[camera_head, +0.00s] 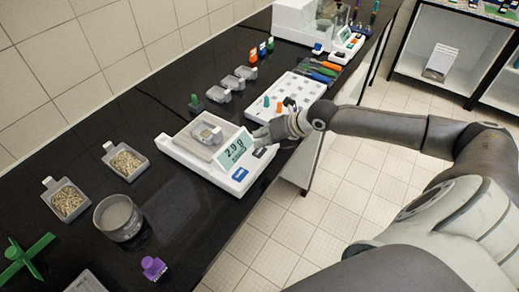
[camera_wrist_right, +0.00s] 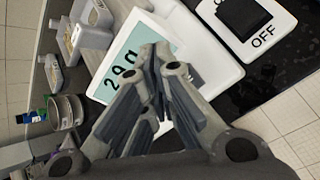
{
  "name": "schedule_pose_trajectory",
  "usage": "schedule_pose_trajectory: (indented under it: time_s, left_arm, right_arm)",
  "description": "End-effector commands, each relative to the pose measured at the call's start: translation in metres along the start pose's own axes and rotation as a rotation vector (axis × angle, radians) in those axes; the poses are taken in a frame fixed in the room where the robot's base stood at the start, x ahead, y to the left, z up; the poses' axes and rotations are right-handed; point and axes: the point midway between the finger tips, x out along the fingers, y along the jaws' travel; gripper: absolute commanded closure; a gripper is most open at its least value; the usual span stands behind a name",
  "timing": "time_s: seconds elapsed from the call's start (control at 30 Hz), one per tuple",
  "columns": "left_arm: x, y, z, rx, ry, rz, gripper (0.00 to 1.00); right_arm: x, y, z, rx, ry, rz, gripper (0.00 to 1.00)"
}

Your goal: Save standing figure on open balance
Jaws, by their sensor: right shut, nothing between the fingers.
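The white open balance (camera_head: 176,153) stands on the black bench. My right gripper (camera_head: 262,132) is shut and empty, close beside the display's right end. In the wrist view its fingertips (camera_wrist_right: 158,60) overlap the display; I cannot tell whether they touch anything. My left gripper is not in view.
Two grain-filled scoops (camera_head: 126,162) and a round grey sieve (camera_head: 118,217) stand left of the balance. In the wrist view a black switch (camera_wrist_right: 243,16) is marked OFF.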

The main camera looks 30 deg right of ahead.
Motion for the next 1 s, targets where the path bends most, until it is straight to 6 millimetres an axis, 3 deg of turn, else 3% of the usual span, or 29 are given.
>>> schedule_pose_trajectory:
  time_s: [0.17,0.63,1.0]
  left_arm:
    - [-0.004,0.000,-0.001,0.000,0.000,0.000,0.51]
    - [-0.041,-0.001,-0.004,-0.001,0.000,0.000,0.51]
    - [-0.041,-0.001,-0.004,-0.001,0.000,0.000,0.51]
  right_arm:
    - [-0.004,0.002,0.003,-0.001,-0.001,0.000,1.00]
    - [-0.035,0.025,0.026,0.000,-0.001,0.000,1.00]
    - [-0.035,0.025,0.026,0.000,-0.001,0.000,1.00]
